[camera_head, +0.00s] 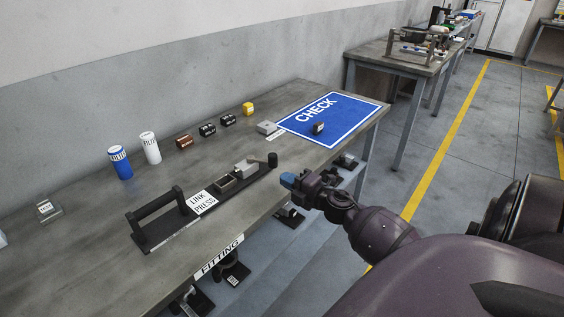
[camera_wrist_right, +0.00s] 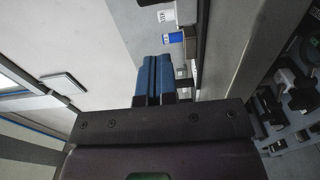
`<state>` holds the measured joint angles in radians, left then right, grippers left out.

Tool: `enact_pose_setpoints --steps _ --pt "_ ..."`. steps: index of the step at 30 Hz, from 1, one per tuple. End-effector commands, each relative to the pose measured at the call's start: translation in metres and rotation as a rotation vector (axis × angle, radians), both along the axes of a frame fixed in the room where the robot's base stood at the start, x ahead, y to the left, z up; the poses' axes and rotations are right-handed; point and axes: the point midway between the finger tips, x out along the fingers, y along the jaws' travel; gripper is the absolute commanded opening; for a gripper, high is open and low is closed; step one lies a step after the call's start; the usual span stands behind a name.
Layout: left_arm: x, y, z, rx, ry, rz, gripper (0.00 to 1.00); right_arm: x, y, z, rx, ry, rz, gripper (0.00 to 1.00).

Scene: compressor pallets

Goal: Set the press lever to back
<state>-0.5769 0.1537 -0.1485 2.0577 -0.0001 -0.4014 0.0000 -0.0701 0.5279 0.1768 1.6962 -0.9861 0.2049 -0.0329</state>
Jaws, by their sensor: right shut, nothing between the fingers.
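The link press (camera_head: 165,238) is a long dark base on the workbench, with a "LINK PRESS" label. A black bar handle (camera_head: 158,204) stands at its left end. Grey blocks sit towards its right, and a short black upright knob (camera_head: 272,159) is at the right end. I cannot tell which of the two is the lever. My right gripper (camera_head: 288,180) has blue fingertips, shut and empty, just right of the knob and apart from it, off the bench's front edge. The shut fingers show in the right wrist view (camera_wrist_right: 160,78). My left gripper is not in view.
The bench (camera_head: 100,275) also carries a blue can (camera_head: 120,162), a white can (camera_head: 150,148), several small dark parts, a yellow block (camera_head: 248,109) and a blue CHECK mat (camera_head: 345,113). Dark items stand below the front edge. Open floor lies to the right.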

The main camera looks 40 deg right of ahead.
Motion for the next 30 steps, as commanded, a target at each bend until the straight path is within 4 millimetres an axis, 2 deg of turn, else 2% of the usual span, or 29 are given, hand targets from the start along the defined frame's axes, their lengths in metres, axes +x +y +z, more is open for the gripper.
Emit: enact_pose_setpoints --steps 6,12,18,30 --pt "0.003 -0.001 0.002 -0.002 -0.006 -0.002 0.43 -0.039 0.002 -0.001 0.001 0.001 -0.001 0.0" --pt "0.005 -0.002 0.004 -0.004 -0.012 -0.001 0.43 -0.061 0.004 0.0 0.0 0.0 0.0 0.0" --pt "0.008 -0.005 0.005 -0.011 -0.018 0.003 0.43 -0.068 0.004 0.0 0.0 0.0 0.0 0.0" --pt "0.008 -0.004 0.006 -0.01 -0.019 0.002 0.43 -0.068 0.004 0.0 0.0 0.0 0.0 0.0"
